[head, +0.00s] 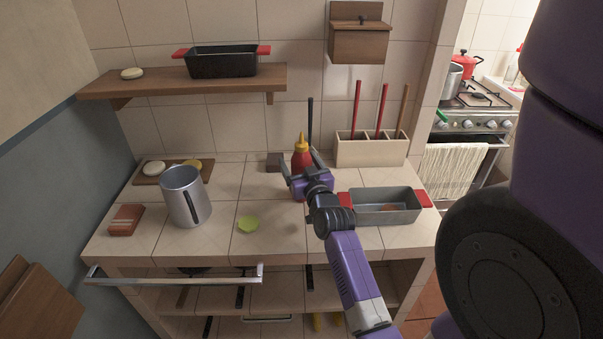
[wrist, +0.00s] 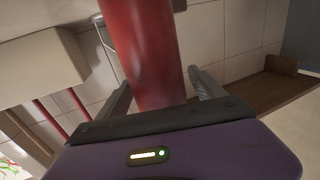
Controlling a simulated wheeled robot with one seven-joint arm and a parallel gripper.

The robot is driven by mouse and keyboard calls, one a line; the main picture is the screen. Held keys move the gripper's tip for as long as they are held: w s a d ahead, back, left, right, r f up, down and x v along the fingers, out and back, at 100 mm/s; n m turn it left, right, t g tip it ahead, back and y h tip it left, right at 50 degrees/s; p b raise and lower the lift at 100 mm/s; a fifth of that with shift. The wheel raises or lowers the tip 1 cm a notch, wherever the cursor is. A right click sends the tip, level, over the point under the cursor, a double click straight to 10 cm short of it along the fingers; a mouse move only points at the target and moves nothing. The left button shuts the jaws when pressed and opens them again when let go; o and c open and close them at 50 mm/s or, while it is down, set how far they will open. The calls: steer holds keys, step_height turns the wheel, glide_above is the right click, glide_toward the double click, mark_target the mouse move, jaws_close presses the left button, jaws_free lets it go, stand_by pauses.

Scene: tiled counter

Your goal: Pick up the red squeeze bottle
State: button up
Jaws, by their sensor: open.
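The red squeeze bottle (head: 301,158) with a yellow cap stands upright at the back of the tiled counter in the head view. In the wrist view, the red bottle (wrist: 148,50) rises between the two grey fingers (wrist: 163,95), with one on either side. There seems to be a gap on the right side; contact on the left is unclear. The bottle's base is hidden behind my gripper in the head view.
A grey pan with red handles (head: 385,207) sits right of my arm. A utensil holder (head: 370,149) stands behind it. A shelf (head: 182,82) hangs above.

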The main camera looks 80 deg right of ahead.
steer(key=shift+x, duration=0.75)
steer(key=shift+c, duration=0.2)
steer(key=c, duration=1.7)
steer(key=shift+o, duration=0.2)
step_height(320, 180, up, 10)
steer(key=o, duration=0.9)
steer(key=shift+c, duration=0.4)
